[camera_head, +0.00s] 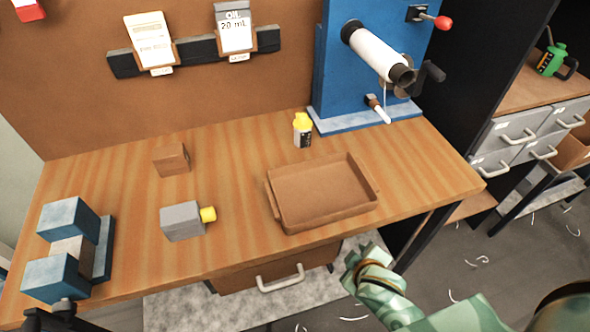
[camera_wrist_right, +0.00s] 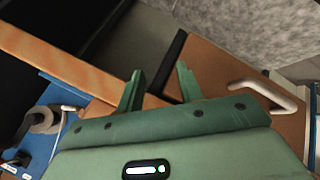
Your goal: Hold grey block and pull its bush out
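The grey block (camera_head: 182,221) sits on the front middle-left of the wooden table. Its yellow bush (camera_head: 208,214) sticks out from its right side. My right gripper (camera_head: 356,262) is in front of the table edge, right of the block and well apart from it. In the right wrist view its two green fingers (camera_wrist_right: 158,82) are spread with nothing held between them.
A brown tray (camera_head: 375,193) lies right of the block. A brown block (camera_head: 171,159) and a yellow-capped bottle (camera_head: 303,131) stand behind. A blue vise (camera_head: 68,217) is at left, and a blue machine (camera_head: 338,75) at back right. A drawer handle (camera_head: 280,279) juts below the edge.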

